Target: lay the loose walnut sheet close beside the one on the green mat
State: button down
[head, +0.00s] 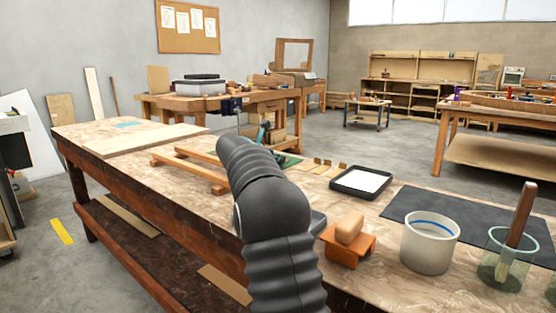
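A small part of the green mat (290,161) shows on the workbench just right of my arm. I cannot make out a walnut sheet on the mat or a loose one elsewhere. Several small tan pieces (321,166) stand in a row right of the mat, too small to tell what they are. My dark grey arm rises through the middle of the view and reaches out over the bench. My gripper is hidden behind it.
The workbench (75,136) holds a pale board, wooden rails (190,174), a black tray (338,186) with a white sheet, a dark mat (470,216), an orange stand (346,249) with a wooden block, a white bucket (429,247) and a glass jar (500,272) with a brush.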

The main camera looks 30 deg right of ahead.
jog(key=c, duration=0.8)
grip_release()
jog(key=shift+o, duration=0.2)
jog(key=shift+r, duration=3)
